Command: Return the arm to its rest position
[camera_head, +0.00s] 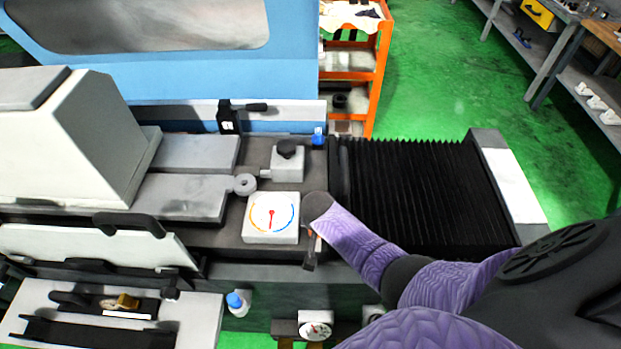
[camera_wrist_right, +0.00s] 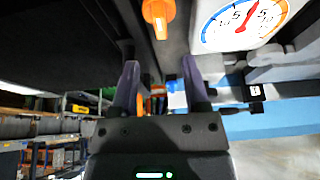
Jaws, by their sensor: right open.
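My right arm (camera_head: 362,245), with purple links, comes in from the right in the head view. Its far grey end lies just right of the white dial gauge on the grinder. In the right wrist view my right gripper (camera_wrist_right: 161,70) is open, with two purple fingers apart and nothing held between them. An orange knob (camera_wrist_right: 158,18) shows beyond the fingertips, apart from them. The gripper's fingers cannot be made out clearly in the head view. My left gripper is in neither view.
The dial gauge (camera_head: 271,216) sits on the grinder, left of the arm's end. Black ribbed bellows (camera_head: 415,190) lie behind the arm. A grey block with a black knob (camera_head: 287,160) stands behind the gauge. An orange cart (camera_head: 378,60) stands farther back. Green floor (camera_head: 440,70) is open beyond.

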